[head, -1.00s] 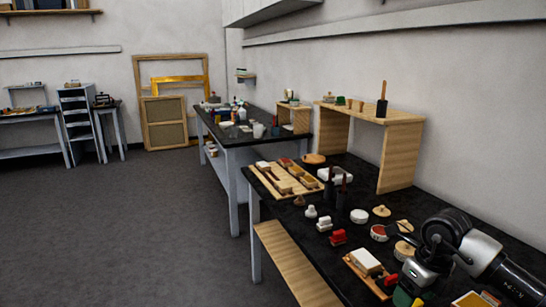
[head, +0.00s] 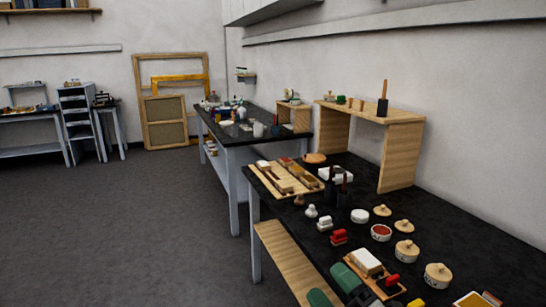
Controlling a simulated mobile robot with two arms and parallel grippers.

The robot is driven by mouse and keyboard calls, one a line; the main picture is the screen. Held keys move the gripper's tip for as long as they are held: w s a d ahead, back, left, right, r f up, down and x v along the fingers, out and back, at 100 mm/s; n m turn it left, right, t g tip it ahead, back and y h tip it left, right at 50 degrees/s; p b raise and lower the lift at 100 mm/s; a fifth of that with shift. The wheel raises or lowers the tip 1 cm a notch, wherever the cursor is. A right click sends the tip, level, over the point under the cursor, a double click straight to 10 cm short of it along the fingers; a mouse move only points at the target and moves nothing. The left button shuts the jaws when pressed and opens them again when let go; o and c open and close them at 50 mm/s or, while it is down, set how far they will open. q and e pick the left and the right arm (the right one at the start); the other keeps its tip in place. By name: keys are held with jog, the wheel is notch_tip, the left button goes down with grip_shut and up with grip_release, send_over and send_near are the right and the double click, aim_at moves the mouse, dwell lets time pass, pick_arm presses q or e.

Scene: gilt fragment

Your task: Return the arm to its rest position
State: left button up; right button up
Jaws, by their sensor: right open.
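My right gripper (head: 334,288) is at the bottom edge of the head view, with its two green fingers apart. One finger overlaps the left side of a small wooden tray, and the other is lower left over the bench shelf area. I see nothing held between them. The rest of my right arm is out of the picture. My left gripper is not in view.
The wooden tray (head: 391,291) holds a white block (head: 366,262) and a red piece. Lidded round pots (head: 438,275), an open red pot (head: 381,232) and stamps stand on the black table (head: 465,247). A wooden stand (head: 401,157) is behind. Floor at left is clear.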

jog(key=s+d+f+m+g+h, duration=0.25)
jog(key=d+f+m+h, duration=0.25)
jog(key=f+m+h, duration=0.25)
jog(key=s+d+f+m+g+h, duration=0.2)
jog(key=s+d+f+m+h, duration=0.25)
jog(key=f+m+h, duration=0.35)
jog(key=s+d+f+m+g+y, duration=0.1)
jog(key=s+f+m+g, duration=0.1)
jog(key=s+f+g, duration=0.45)
jog(key=s+f+m+g+y, duration=0.1)
jog(key=s+m+g, duration=0.2)
jog(key=s, duration=0.7)
notch_tip(320, 180, down, 28)
jog(key=s+g, duration=0.2)
jog(key=s+d+f, duration=0.3)
jog(key=s+f, duration=1.1)
jog(key=s, duration=0.1)
jog(key=shift+s+f+n+g, duration=0.15)
jog(key=shift+f+n+g, duration=0.2)
jog(key=shift+n+g, duration=0.1)
